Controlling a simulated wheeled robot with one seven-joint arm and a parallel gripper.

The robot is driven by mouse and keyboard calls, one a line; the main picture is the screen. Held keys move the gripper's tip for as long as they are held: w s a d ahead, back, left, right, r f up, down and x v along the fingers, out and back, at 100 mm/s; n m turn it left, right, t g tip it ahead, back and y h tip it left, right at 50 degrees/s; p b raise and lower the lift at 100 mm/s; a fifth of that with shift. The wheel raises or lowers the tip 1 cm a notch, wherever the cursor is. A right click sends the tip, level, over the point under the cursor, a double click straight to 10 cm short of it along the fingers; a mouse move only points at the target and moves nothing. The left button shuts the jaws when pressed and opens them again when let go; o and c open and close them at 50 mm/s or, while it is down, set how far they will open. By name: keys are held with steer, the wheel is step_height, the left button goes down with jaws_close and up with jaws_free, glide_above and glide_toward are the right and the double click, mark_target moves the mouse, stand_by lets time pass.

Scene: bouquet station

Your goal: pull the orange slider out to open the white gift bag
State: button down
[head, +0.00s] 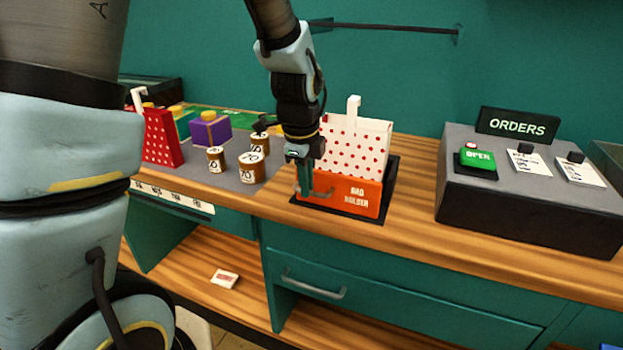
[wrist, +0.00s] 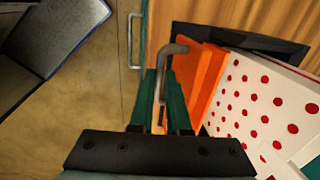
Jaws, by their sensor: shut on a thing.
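The white gift bag (head: 356,143) with red dots stands upright in a black-based holder (head: 388,185). The orange slider (head: 352,196), lettered "BAG HOLDER", is at the bag's front, close against it. A grey bent handle (head: 324,194) sits on the slider's front. My gripper (head: 305,188) points down at the slider's left front. In the wrist view my gripper's green fingers (wrist: 161,80) are shut on the grey handle (wrist: 171,48). The orange slider (wrist: 203,85) and the bag (wrist: 255,105) lie to their right. The bag's mouth is mostly hidden.
Several brown jars (head: 251,167) and a purple box (head: 209,130) stand left of the holder. A red dotted bag (head: 162,138) is farther left. An orders console (head: 530,190) is at the right. A drawer handle (head: 313,287) is below the counter edge. Bare wood (head: 415,190) separates holder and console.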

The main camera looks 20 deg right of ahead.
steer(key=c, duration=1.2)
jaws_free()
steer(key=shift+o, duration=0.2)
step_height(320, 180, up, 11)
steer(key=s+a+b, duration=0.1)
steer(key=b, duration=0.1)
steer(key=shift+s+a+f, duration=0.15)
steer(key=shift+s, duration=0.1)
